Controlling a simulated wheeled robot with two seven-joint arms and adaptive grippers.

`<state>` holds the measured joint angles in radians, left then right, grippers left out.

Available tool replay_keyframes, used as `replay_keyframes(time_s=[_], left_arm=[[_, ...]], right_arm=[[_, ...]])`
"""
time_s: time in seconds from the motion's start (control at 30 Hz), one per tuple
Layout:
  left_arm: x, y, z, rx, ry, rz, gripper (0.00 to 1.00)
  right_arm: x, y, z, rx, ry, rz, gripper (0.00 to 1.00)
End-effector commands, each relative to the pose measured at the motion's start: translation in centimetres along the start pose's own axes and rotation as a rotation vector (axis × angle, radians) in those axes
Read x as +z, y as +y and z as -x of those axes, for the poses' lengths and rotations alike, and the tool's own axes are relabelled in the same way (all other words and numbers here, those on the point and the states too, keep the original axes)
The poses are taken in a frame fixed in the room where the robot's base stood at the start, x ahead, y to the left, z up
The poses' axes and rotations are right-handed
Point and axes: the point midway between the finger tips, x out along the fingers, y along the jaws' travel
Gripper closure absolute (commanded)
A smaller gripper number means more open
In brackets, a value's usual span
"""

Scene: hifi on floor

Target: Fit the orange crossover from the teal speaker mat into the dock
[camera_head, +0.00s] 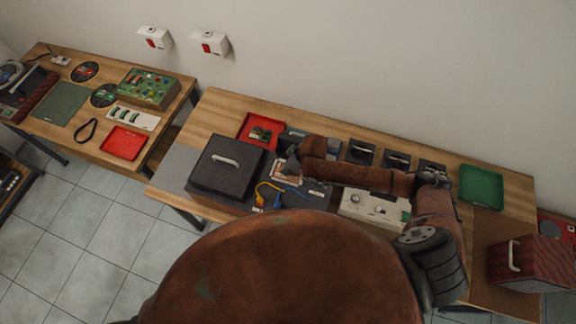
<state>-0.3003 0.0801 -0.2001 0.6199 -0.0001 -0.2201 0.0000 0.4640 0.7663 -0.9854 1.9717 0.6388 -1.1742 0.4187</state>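My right arm reaches in from the right across the middle table. Its gripper (291,161) is low over the table between the black case and the row of dark blocks. The fingers are small and dark, and I cannot tell whether they hold anything. A small orange-and-white item (285,173) lies just below the gripper, partly covered; I cannot tell whether it is the orange crossover. A dark teal mat (61,104) lies on the left table and looks bare. I cannot pick out the dock for certain. My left gripper is not in view.
A red tray (247,122) with a green board stands behind a black handled case (226,173). A cream instrument (373,208), a green tray (482,186) and a dark red speaker box (528,262) are to the right. Yellow and blue leads (268,188) lie near the middle.

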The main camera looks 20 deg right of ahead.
Motion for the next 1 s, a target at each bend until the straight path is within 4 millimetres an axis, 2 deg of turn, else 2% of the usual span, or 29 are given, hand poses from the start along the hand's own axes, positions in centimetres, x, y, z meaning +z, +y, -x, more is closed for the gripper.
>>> replay_keyframes(time_s=[0.43,0.77,0.8,1.0], left_arm=[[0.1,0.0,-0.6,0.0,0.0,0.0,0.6],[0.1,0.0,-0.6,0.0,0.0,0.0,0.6],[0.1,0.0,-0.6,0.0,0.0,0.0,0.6],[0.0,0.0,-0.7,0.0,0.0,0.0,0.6]], right_arm=[[0.6,0.0,-1.4,0.001,0.001,0.0,1.0],[0.6,0.0,-1.5,0.001,0.001,0.001,1.0],[0.6,0.0,-1.5,0.001,0.001,0.001,0.75],[0.6,0.0,-1.5,0.001,0.001,0.001,0.61]])
